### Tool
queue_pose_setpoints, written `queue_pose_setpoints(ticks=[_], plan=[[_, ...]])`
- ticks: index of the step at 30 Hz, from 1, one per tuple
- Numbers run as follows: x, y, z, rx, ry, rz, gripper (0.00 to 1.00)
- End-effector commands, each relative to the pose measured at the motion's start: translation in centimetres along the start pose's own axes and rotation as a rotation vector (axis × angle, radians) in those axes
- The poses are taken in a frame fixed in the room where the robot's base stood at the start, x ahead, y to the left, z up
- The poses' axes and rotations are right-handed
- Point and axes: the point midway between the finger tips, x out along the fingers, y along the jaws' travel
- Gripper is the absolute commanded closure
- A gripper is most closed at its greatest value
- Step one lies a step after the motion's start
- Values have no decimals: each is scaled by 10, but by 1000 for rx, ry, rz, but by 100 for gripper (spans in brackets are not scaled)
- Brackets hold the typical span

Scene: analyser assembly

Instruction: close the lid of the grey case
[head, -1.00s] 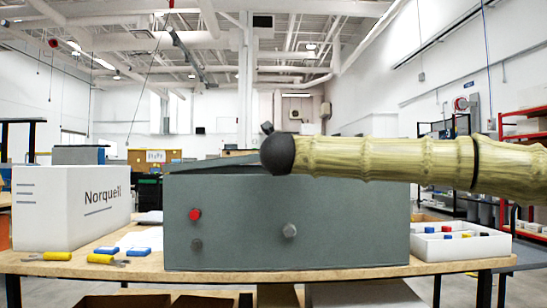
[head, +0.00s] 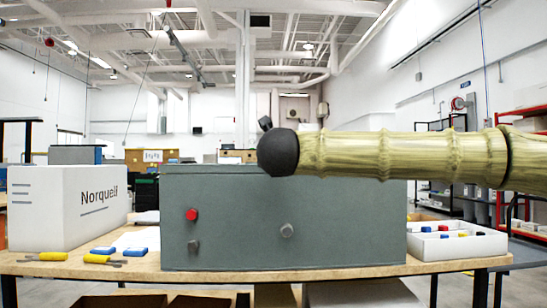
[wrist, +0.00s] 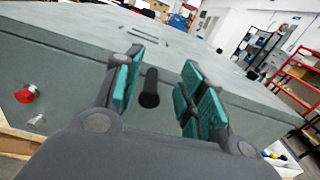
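The grey case (head: 230,235) stands on the wooden table, with a red button (head: 191,214) and grey knobs on its front. Its top edge looks straight and level in the head view, with no gap seen; my arm hides the right part. The wrist view shows the lid (wrist: 75,38) from above, lying flat over the case. My gripper (wrist: 162,85) is over the case's front upper edge. Its two teal-padded fingers are apart with nothing held. A dark rounded piece (wrist: 149,90) shows between them. In the head view my arm hides the fingers.
A white box marked Norquell (head: 62,205) stands left of the case. Yellow-handled tools (head: 45,257) and blue blocks (head: 133,251) lie at the table's front left. A white tray (head: 440,250) with small coloured pieces sits at the right. Red shelving (wrist: 298,70) stands beyond.

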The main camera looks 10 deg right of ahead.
Motion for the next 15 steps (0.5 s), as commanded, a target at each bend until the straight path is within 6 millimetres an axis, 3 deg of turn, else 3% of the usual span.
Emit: queue_pose_setpoints(ticks=[6,15], plan=[[-34,0,1,1,-1,2,60],[-50,0,0,0,0,1,60]])
